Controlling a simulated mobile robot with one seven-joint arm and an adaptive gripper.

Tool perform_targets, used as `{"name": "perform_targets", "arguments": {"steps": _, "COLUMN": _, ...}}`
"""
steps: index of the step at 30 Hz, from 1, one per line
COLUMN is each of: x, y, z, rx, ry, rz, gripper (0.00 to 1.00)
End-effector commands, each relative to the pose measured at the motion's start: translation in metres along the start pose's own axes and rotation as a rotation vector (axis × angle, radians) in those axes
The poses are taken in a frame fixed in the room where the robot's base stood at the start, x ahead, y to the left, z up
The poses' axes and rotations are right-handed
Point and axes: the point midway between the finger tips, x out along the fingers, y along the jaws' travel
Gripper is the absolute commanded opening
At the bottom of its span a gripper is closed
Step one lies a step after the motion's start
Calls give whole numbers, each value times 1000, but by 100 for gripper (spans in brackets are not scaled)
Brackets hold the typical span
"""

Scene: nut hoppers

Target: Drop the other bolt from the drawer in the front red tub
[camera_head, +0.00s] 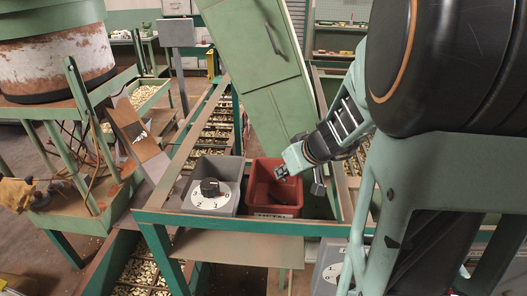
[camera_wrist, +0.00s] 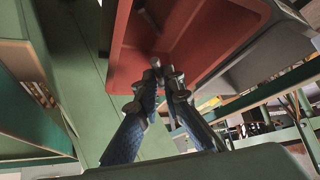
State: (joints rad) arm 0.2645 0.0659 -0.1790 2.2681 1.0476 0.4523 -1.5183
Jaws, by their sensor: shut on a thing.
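The red tub (camera_head: 262,200) sits in the green frame, with a pale label on its front. In the wrist view the tub (camera_wrist: 225,30) fills the upper middle, its open inside facing me. My gripper (camera_head: 283,172) is over the tub's opening in the head view. In the wrist view my fingers (camera_wrist: 165,78) are closed together on a small dark metal bolt (camera_wrist: 156,63), mostly hidden by the tips. A dark elongated thing (camera_wrist: 148,18) shows against the tub's inside; I cannot tell whether it is another bolt. No drawer can be made out clearly.
A grey box (camera_head: 195,196) with a black dial stands left of the red tub. A tilted green cabinet (camera_head: 255,55) with a handle rises close behind it. The green frame's rails (camera_head: 245,225) surround the tub. Trays of small pale pieces (camera_head: 215,130) lie at the back.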

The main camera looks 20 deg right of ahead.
Motion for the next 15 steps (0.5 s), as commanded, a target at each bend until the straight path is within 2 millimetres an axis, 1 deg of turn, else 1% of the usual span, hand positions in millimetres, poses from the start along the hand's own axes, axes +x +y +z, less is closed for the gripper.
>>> {"name": "perform_targets", "arguments": {"steps": 9, "x": 1, "y": 0, "z": 1, "rx": 0, "ry": 0, "rz": 0, "gripper": 0}}
{"name": "perform_targets", "arguments": {"steps": 10, "x": 1, "y": 0, "z": 1, "rx": 1, "ry": 0, "rz": 0, "gripper": 11}}
{"name": "perform_targets", "arguments": {"steps": 15, "x": 1, "y": 0, "z": 1, "rx": 0, "ry": 0, "rz": 0, "gripper": 28}}
